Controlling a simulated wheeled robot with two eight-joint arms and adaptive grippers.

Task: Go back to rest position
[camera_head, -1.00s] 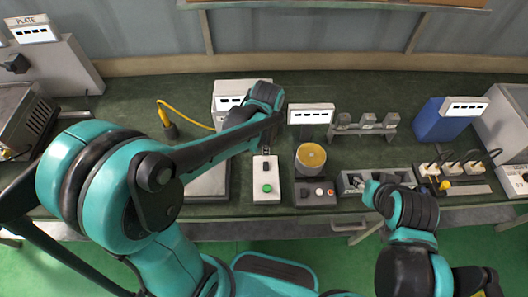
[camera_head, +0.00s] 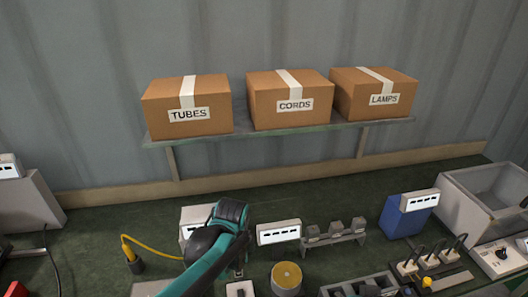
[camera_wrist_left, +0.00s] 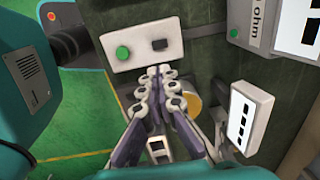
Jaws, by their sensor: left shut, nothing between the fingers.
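My left arm comes in from the bottom of the head view over the bench. My left gripper (camera_head: 239,270) points down there, its fingertips small and hard to make out. In the left wrist view the left gripper (camera_wrist_left: 160,72) is shut and empty, with its fingertips together by the edge of a white box with a green button (camera_wrist_left: 145,45). I cannot tell whether they touch it. A yellow-topped cylinder (camera_wrist_left: 191,99) is partly hidden behind the fingers. My right gripper is not in view.
A shelf (camera_head: 280,135) on the wall holds boxes marked TUBES (camera_head: 185,106), CORDS (camera_head: 290,100) and LAMPS (camera_head: 372,95). On the bench stand a blue box (camera_head: 404,216), a grey bin (camera_head: 490,200) and a yellow-handled tool (camera_head: 131,252) with a cord. The bench's back strip is mostly clear.

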